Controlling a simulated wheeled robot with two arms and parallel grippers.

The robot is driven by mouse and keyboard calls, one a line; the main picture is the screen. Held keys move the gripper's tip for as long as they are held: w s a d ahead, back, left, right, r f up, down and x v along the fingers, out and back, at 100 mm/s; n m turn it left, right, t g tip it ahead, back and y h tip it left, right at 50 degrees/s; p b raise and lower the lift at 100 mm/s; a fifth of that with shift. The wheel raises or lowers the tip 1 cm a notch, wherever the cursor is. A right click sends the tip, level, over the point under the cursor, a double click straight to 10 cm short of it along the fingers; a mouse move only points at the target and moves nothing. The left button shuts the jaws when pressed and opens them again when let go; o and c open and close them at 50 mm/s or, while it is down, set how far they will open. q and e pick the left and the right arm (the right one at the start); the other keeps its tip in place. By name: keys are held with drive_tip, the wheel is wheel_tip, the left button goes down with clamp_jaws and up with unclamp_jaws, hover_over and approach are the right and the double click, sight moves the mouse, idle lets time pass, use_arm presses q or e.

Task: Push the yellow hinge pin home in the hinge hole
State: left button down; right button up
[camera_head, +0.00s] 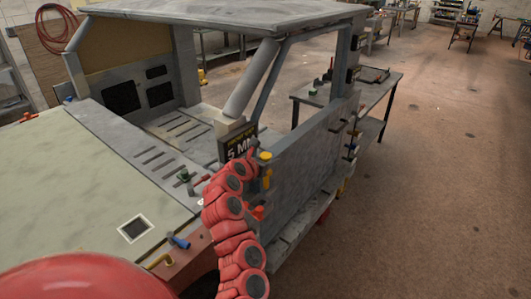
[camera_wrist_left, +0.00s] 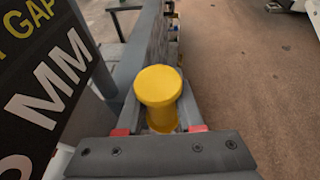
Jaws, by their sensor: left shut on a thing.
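The yellow hinge pin (camera_wrist_left: 158,88) has a wide round head and fills the middle of the left wrist view. Its shank runs down between the red-padded fingers of my left gripper (camera_wrist_left: 160,130), which is shut on it. In the head view the pin (camera_head: 265,156) shows as a small yellow spot at the near edge of the grey door panel, beside the end of my red left arm. The hinge hole is hidden, and I cannot tell how deep the pin sits. My right gripper is not in view.
A black sign (camera_head: 237,143) with "5 MM" stands close left of the pin. The grey door panel (camera_head: 310,160) runs away to the back right. Small tools lie on the cowl. A workbench (camera_head: 375,82) stands behind, and the floor at right is clear.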

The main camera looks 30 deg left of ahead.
use_arm(q)
drive_tip(key=shift+s+a+r, duration=0.15)
drive_tip(key=shift+a+r, duration=0.05)
drive_tip(key=shift+a, duration=0.45)
drive_tip(key=shift+s+r+p, duration=0.15)
drive_tip(key=shift+s+p, duration=0.05)
drive_tip(key=shift+p, duration=0.6)
wheel_tip(320, 180, down, 6)
drive_tip(key=b, duration=0.3)
drive_tip(key=shift+p, duration=0.85)
idle(0.9)
drive_tip(key=shift+f+b, duration=2.1)
drive_tip(key=shift+f, duration=1.9)
